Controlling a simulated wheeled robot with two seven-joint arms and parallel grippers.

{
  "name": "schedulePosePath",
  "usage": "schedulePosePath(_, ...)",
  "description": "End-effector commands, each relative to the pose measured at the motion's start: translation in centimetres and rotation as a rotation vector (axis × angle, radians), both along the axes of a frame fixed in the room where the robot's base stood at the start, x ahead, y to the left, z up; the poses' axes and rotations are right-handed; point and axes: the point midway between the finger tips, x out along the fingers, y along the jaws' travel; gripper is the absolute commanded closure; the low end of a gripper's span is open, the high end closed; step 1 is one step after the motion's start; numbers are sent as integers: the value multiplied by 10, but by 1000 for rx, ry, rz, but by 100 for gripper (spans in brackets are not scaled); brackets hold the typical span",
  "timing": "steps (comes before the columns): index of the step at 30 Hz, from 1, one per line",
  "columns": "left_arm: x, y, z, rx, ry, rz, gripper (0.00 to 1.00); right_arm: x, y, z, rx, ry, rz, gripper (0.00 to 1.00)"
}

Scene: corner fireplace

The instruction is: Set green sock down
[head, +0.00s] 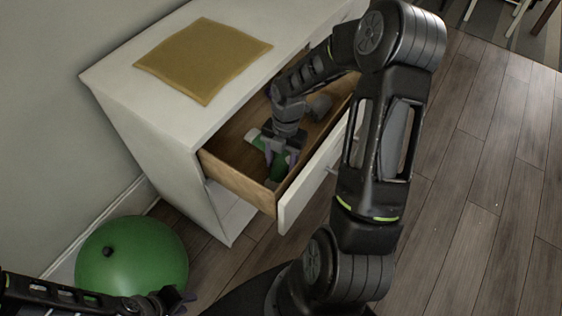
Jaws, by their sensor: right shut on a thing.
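The green sock (278,172) is in the open wooden drawer (224,172) of the white cabinet, with a pale end showing at its upper left. My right gripper (280,158) reaches down into the drawer and is shut on the sock. The gripper hides part of the sock, and I cannot tell whether the sock touches the drawer floor. My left gripper (182,299) is low in the picture, beside the green ball and away from the sock. I cannot tell whether its fingers are open or shut.
The white cabinet (148,108) carries a flat mustard cloth (204,58) on top. A dark rounded thing (320,106) is deeper in the drawer. A large green ball (132,256) sits on the floor by the wall. The wooden floor at right (490,170) is clear.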

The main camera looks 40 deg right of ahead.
Motion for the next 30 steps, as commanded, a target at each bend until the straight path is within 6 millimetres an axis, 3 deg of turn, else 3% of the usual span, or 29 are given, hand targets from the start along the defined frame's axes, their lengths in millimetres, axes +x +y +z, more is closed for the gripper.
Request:
schedulePosePath(7,0,0,-2,0,0,0,68,0,0,-2,0,0,0,86)
schedulePosePath(8,0,0,-2,0,0,0,68,0,0,-2,0,0,0,48)
schedulePosePath(15,0,0,-1,0,0,0,68,0,0,-1,0,0,0,28)
schedulePosePath(24,0,0,0,0,0,0,68,0,0,0,0,-1,0,26)
schedulePosePath(30,0,0,2,0,0,0,68,2,-3,15,-2,-3,-2,26)
